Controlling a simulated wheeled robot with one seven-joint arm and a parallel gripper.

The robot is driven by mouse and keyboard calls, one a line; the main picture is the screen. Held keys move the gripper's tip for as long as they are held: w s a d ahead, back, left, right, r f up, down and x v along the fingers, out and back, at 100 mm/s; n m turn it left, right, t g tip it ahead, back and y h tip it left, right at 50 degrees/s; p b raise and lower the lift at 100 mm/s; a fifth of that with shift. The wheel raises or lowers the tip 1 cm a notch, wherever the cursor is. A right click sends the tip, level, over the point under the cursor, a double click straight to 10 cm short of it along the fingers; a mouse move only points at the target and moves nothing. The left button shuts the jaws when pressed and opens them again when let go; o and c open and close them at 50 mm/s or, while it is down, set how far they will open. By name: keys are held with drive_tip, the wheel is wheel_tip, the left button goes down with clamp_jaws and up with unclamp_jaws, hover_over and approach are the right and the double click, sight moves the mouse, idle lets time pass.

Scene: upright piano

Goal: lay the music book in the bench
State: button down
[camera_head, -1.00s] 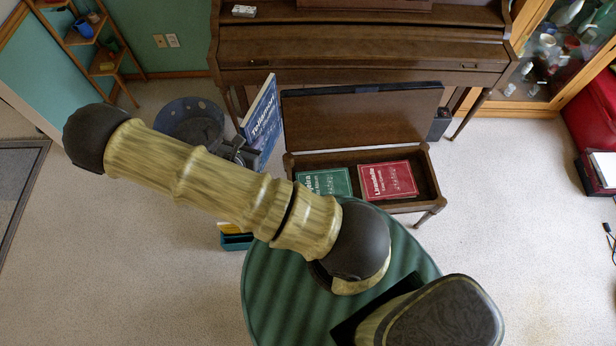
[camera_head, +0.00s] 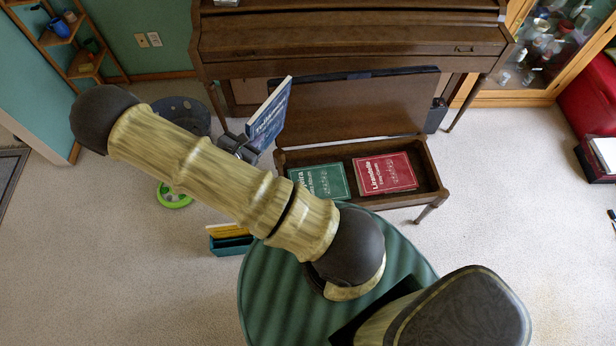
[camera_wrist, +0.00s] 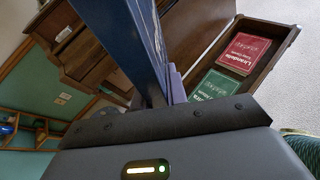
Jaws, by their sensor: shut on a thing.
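The blue music book (camera_head: 268,116) is held upright in my gripper (camera_head: 240,147), just left of the open bench. In the wrist view the book (camera_wrist: 128,35) rises edge-on from my gripper and fills the upper middle. My gripper is shut on its lower left part; the fingertips are mostly hidden. The wooden bench (camera_head: 432,170) stands in front of the piano with its lid (camera_head: 350,105) raised. A green book (camera_head: 320,181) lies in its left part and a red book (camera_head: 385,173) in its middle. A narrow bare strip shows at the bench's right end.
The piano (camera_head: 350,40) stands behind the bench. A dark bin (camera_head: 183,115), a green ring (camera_head: 173,196) and a teal box (camera_head: 230,245) with yellow contents are on the floor at left.

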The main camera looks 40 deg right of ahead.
drive_tip(key=d+f+m+g+h+b, duration=0.1)
drive_tip(key=d+f+m+g+b, duration=0.2)
drive_tip(key=f+b, duration=0.8)
drive_tip(key=s+d+f+m+g+h+b, duration=0.1)
drive_tip(key=d+f+m+g+b, duration=0.2)
drive_tip(key=d+f+m+b, duration=0.5)
drive_tip(key=s+d+f+m+g+h+b, duration=0.1)
drive_tip(key=d+f+m+b, duration=0.4)
drive_tip(key=f+b, duration=0.9)
drive_tip(key=d+g+b, duration=0.1)
drive_tip(key=b, duration=0.1)
drive_tip(key=shift+f+m+g+b, duration=0.15)
drive_tip(key=shift+m+g+b, duration=0.15)
drive_tip(key=shift+g+b, duration=0.1)
drive_tip(key=shift+a, duration=0.15)
drive_tip(key=w+d+f+b, duration=0.2)
drive_tip(key=w+f+b, duration=0.2)
drive_tip(key=f+b, duration=0.5)
drive_tip(key=shift+w+f, duration=0.2)
drive_tip(key=shift+f, duration=1.5)
drive_tip(key=shift+d, duration=0.1)
